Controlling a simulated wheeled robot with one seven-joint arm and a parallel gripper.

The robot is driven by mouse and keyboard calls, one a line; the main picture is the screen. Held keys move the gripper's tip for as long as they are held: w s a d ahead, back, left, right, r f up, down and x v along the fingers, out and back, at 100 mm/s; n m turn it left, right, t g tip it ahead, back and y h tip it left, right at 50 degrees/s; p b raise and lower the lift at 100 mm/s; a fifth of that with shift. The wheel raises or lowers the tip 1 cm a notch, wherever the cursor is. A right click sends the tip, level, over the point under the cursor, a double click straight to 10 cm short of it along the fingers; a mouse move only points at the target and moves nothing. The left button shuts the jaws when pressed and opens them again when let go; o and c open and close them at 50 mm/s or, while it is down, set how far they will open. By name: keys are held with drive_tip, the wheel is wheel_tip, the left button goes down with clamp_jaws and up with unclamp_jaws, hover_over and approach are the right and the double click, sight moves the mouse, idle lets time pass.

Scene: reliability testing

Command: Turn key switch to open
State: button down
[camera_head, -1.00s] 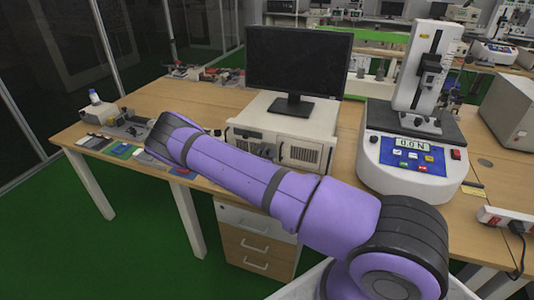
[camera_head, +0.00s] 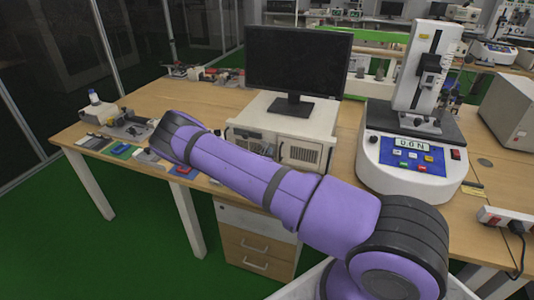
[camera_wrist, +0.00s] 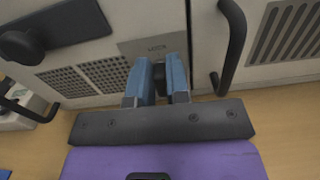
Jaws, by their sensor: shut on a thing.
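A white computer case (camera_head: 310,123) stands on the wooden bench under a monitor. My gripper (camera_wrist: 159,72) has two blue fingers up against this panel. They are shut on a small dark part, the key switch (camera_wrist: 160,77), just below the label. The fingers hide most of the switch, so I cannot tell which way it is turned. In the head view my arm hides the gripper and the switch.
A black handle (camera_wrist: 234,45) stands out from the panel close to the right of my fingers. A dark round knob (camera_wrist: 21,47) is at upper left. The monitor (camera_head: 298,60) sits on the case. A force tester (camera_head: 412,165) with a display is on the right.

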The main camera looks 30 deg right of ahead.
drive_tip(key=m, duration=0.4)
drive_tip(key=shift+s+d, duration=0.15)
drive_tip(key=shift+s, duration=0.05)
drive_tip(key=m, duration=0.5)
drive_tip(key=shift+s+d+f+m, duration=0.15)
drive_tip(key=shift+s+f+m, duration=0.1)
drive_tip(key=shift+m, duration=0.15)
drive_tip(key=m, duration=0.4)
drive_tip(key=shift+f, duration=0.25)
drive_tip(key=shift+s+f+m, duration=0.1)
drive_tip(key=shift+f+m, duration=0.05)
drive_tip(key=shift+m, duration=0.8)
drive_tip(key=shift+f+m, duration=0.1)
drive_tip(key=shift+m, duration=0.85)
drive_tip(key=c, duration=1.1)
unclamp_jaws()
